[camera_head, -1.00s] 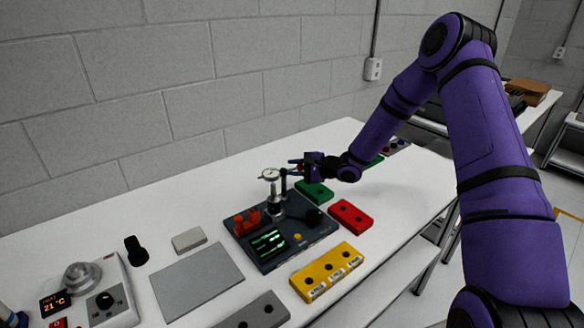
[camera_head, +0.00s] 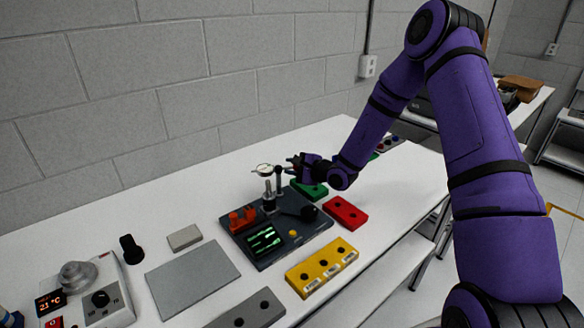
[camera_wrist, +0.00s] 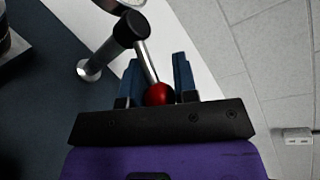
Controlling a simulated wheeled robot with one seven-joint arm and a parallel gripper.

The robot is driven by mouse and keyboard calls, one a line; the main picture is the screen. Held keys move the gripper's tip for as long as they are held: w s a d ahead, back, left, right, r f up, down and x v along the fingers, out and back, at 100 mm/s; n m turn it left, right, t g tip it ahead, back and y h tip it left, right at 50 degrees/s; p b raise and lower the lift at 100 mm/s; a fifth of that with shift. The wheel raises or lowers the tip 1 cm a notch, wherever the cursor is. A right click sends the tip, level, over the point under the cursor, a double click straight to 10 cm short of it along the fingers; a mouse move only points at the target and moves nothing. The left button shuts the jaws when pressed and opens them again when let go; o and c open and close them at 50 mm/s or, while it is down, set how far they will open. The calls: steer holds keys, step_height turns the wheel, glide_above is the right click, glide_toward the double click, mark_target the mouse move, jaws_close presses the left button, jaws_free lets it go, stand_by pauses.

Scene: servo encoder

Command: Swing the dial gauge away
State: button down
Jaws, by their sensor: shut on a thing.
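The dial gauge (camera_head: 264,170) has a round white face and sits at the end of an arm on a dark upright post (camera_head: 279,180). It stands over the dark fixture base (camera_head: 262,259). In the wrist view, the dark post (camera_wrist: 110,50) has a rod (camera_wrist: 146,60) running from its top to a red ball knob (camera_wrist: 159,94). My gripper (camera_wrist: 157,75) has its blue fingers either side of the knob and is shut on it. In the head view my gripper (camera_head: 293,164) is just right of the post. The gauge is mostly cut off in the wrist view.
Green (camera_head: 309,190), red (camera_head: 346,212) and yellow (camera_head: 322,267) blocks lie right of and in front of the base. A grey plate (camera_head: 192,275) and a hotplate-like device (camera_head: 90,290) are to the left. The wall runs behind the table.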

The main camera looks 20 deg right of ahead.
steer(key=c, duration=1.2)
jaws_free()
steer(key=shift+o, duration=0.2)
steer(key=v, duration=1.1)
